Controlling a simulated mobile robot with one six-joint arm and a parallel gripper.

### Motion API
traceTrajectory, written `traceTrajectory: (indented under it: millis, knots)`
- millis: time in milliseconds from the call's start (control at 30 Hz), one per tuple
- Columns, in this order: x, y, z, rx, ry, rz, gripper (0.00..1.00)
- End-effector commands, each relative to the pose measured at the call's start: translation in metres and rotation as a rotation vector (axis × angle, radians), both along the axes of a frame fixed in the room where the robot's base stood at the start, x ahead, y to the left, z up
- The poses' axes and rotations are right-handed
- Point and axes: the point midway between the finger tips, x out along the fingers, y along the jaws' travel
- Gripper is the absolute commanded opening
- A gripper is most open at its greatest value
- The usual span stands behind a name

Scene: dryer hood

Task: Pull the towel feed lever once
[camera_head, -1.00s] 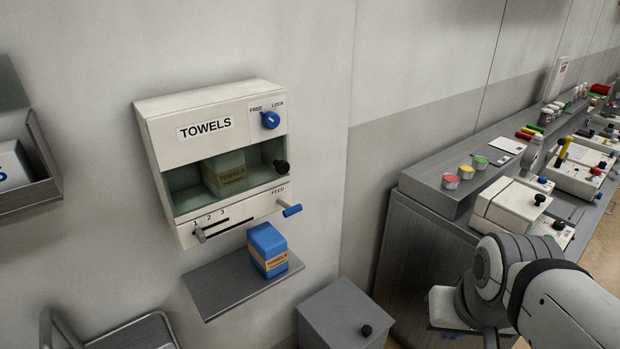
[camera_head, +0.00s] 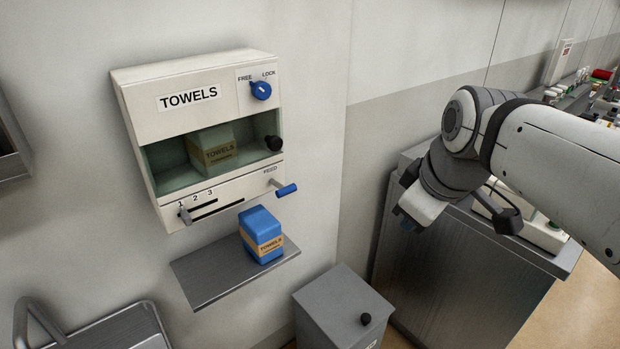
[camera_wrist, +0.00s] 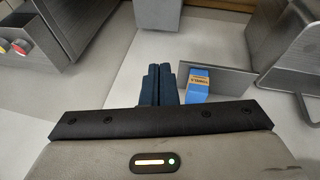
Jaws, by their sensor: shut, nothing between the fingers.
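The white TOWELS dispenser (camera_head: 190,95) hangs on the wall in the head view. Its feed lever (camera_head: 286,190), with a blue grip, sticks out at the lower right under the word FEED. A blue FREE/LOCK knob (camera_head: 260,90) sits at the upper right, its pale mark toward LOCK. A towel pack (camera_head: 212,148) shows in the dispenser window. My gripper (camera_head: 408,218) is to the right of the lever, apart from it, pointing down. In the wrist view its blue fingers (camera_wrist: 160,84) are together and empty. The lever cannot be made out in the wrist view.
A blue towel pack (camera_head: 262,236) stands on the grey shelf (camera_head: 215,285) below the dispenser; it also shows in the wrist view (camera_wrist: 198,82). A grey bin (camera_head: 335,312) with a black knob stands lower right.

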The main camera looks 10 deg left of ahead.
Motion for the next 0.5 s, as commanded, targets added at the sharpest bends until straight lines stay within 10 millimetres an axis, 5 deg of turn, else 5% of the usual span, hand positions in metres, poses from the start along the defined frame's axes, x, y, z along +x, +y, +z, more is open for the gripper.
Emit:
traceTrajectory:
  millis: [300, 500]
  knots:
    - [0.051, 0.109, 0.048, -0.191, -0.258, 0.906, 0.00]
    - [0.058, 0.151, 0.070, -0.275, -0.389, 1.235, 0.00]
